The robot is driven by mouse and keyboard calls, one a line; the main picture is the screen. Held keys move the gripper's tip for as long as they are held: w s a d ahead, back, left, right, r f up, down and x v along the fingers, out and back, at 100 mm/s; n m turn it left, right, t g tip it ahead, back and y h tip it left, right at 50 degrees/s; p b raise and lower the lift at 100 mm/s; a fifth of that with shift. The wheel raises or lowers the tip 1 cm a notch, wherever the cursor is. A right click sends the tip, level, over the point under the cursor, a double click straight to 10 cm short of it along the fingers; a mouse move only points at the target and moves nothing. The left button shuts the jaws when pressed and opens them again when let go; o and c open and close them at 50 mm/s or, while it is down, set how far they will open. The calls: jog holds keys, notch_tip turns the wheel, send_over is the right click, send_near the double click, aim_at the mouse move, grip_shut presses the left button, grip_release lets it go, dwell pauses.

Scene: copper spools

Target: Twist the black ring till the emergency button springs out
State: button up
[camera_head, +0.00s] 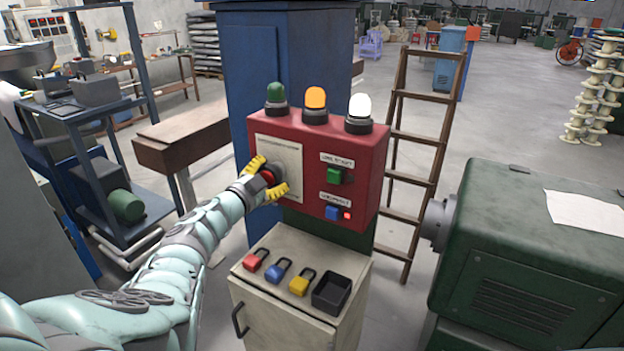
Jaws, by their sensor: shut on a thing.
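The red control box (362,165) stands on a dark green mount above a pale cabinet. On the left of its front is a light panel (285,150). The emergency button (268,174) shows as a bit of red between the yellow fingers of my gripper (270,176). The gripper is shut around the button area, one finger above left and one below right. The black ring is mostly hidden by the fingers, and I cannot tell how far the button stands out.
A green button (334,176) and a blue button (332,213) sit right on the box. Three lamps top it, the orange one (316,98) and white one lit. Padlocks (279,270) and a black tray (332,292) lie on the cabinet. A ladder (412,150) and green machine (540,260) stand right.

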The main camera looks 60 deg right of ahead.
jog(key=shift+m+b, duration=0.3)
jog(key=shift+m, duration=0.7)
jog(key=o, duration=1.2)
jog(key=shift+a, duration=0.1)
jog(key=shift+s+a, duration=0.15)
jog(key=shift+a, duration=1.85)
jog(key=shift+s+a, duration=0.15)
jog(key=shift+a, duration=1.8)
jog(key=shift+s+a, duration=0.15)
jog(key=shift+a, duration=1.85)
